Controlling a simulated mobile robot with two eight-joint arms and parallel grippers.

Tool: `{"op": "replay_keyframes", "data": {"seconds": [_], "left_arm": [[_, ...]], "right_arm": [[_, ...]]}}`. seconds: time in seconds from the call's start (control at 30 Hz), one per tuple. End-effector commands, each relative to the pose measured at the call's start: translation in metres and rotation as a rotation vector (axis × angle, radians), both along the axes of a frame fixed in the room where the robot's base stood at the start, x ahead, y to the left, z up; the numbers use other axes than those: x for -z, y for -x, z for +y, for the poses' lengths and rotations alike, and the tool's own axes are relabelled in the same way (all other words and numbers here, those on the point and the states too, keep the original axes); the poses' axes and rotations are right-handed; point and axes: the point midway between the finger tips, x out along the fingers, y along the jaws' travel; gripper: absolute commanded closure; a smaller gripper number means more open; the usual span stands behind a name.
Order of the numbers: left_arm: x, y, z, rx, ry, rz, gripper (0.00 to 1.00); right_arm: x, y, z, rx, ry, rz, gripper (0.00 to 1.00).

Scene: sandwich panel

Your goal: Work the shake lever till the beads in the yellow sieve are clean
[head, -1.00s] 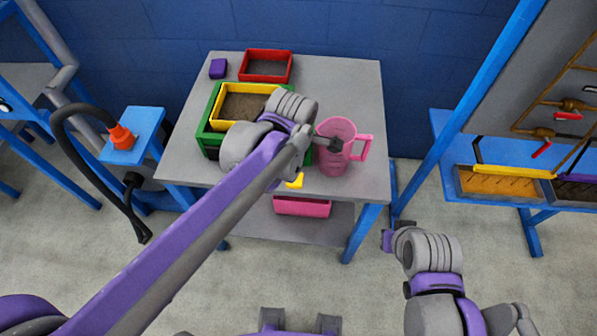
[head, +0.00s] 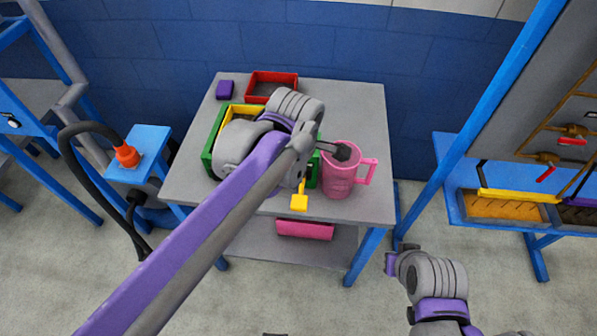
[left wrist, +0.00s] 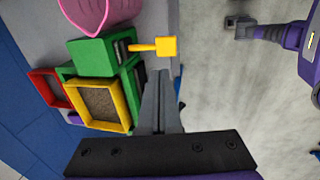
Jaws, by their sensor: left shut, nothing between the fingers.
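The yellow sieve (head: 243,108) sits in a green box (head: 207,161) on the grey table, partly hidden by my left arm. The left wrist view shows the sieve's yellow rim (left wrist: 121,105) around grey-brown contents; single beads cannot be told apart. The yellow shake lever (head: 299,202) sticks out from the box's front, its square knob also clear in the left wrist view (left wrist: 166,47). My left gripper (left wrist: 160,75) is shut and empty, its tips close to the lever, apparently apart from it. My right gripper (head: 392,262) hangs low, right of the table; its jaws are unclear.
A pink pitcher (head: 338,185) stands right of the box, close to my left wrist. A red tray (head: 288,79) and a purple block (head: 225,90) lie behind. A pink bin (head: 305,230) is on the lower shelf. A blue stand with an orange-tipped hose (head: 127,156) is left.

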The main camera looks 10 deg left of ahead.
Motion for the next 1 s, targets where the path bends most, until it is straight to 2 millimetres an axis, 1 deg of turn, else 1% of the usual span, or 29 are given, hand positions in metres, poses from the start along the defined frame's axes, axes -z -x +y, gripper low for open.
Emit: {"op": "replay_keyframes", "data": {"seconds": [0.3, 0.37, 0.5, 0.63, 0.77, 1.0], "left_arm": [[0.0, -0.001, 0.0, -0.001, 0.0, 0.006, 1.0], [0.0, -0.004, 0.0, -0.002, -0.001, 0.027, 1.0], [-0.002, -0.013, 0.0, -0.005, -0.005, 0.12, 1.0], [-0.007, -0.018, 0.0, -0.001, -0.005, 0.192, 1.0], [-0.01, -0.02, 0.0, -0.001, -0.003, 0.22, 1.0], [-0.011, -0.02, 0.0, 0.0, -0.004, 0.219, 1.0]], "right_arm": [[0.001, 0.001, 0.0, 0.0, 0.0, 0.001, 1.0], [0.005, 0.002, 0.0, 0.0, 0.0, 0.004, 1.0], [0.019, 0.007, 0.0, 0.0, 0.0, 0.013, 1.0], [0.027, 0.009, 0.0, 0.0, 0.0, 0.018, 1.0], [0.028, 0.01, 0.0, 0.0, 0.0, 0.018, 1.0], [0.027, 0.009, 0.0, 0.0, 0.0, 0.018, 1.0]]}}
